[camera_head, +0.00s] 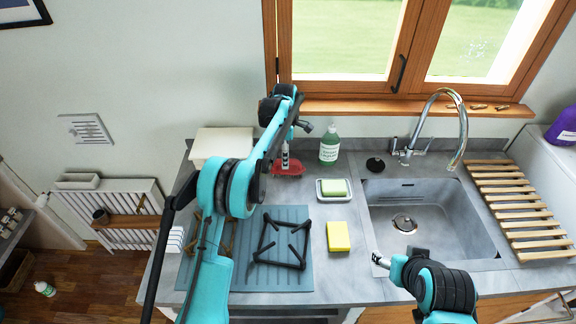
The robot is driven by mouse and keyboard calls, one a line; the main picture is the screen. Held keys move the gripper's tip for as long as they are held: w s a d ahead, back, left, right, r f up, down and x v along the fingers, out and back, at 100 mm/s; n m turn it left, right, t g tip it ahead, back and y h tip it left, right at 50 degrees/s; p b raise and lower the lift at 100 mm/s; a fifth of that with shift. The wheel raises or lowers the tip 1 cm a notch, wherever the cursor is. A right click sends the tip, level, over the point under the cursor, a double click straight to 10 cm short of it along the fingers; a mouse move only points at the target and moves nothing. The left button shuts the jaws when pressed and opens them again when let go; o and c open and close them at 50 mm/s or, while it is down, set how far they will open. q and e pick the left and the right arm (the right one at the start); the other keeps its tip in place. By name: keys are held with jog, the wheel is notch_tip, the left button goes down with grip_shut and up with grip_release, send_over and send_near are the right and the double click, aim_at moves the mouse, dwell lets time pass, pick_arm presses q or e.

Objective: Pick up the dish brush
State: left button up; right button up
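A red object (289,169), which looks like the dish brush, lies on the grey counter behind the stove grate and left of the soap dish. My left gripper (285,166) points down right at it and covers part of it. I cannot tell whether the fingers touch it or are closed around it. My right gripper (376,260) is at the front edge of the sink, away from the red object. It is small in view, and its finger opening cannot be made out.
A green soap bottle (329,149) and a soap dish (320,195) with a green-yellow bar stand close right of the red object. A yellow sponge (338,237), black grate (280,243), sink (432,218), faucet (461,140) and wooden slatted rack (520,213) occupy the counter.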

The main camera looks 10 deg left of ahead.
pick_arm(q)
notch_tip(320, 180, down, 7)
jog(key=shift+d+r+b, duration=0.15)
jog(key=shift+r+b, duration=0.05)
jog(key=shift+b, duration=0.7)
jog(key=shift+w+f, duration=0.1)
jog(key=shift+f, duration=0.35)
jog(key=shift+r, duration=0.1)
jog(key=shift+c, duration=0.8)
jog(key=c, duration=1.3)
jog(key=shift+r, duration=0.5)
jog(key=r, duration=0.2)
jog(key=r+p, duration=0.1)
jog(key=shift+s+d+r, duration=0.2)
jog(key=shift+d+r, duration=0.15)
jog(key=shift+d, duration=0.05)
jog(key=s+d+r, duration=0.1)
jog(key=d+r, duration=0.1)
jog(key=d, duration=0.1)
jog(key=s+d+r+p, duration=0.1)
jog(key=d+r, duration=0.1)
jog(key=d, duration=0.1)
jog(key=s+d+r+p, duration=0.1)
jog(key=s+d+r, duration=0.1)
jog(key=d, duration=0.2)
jog(key=shift+r, duration=0.15)
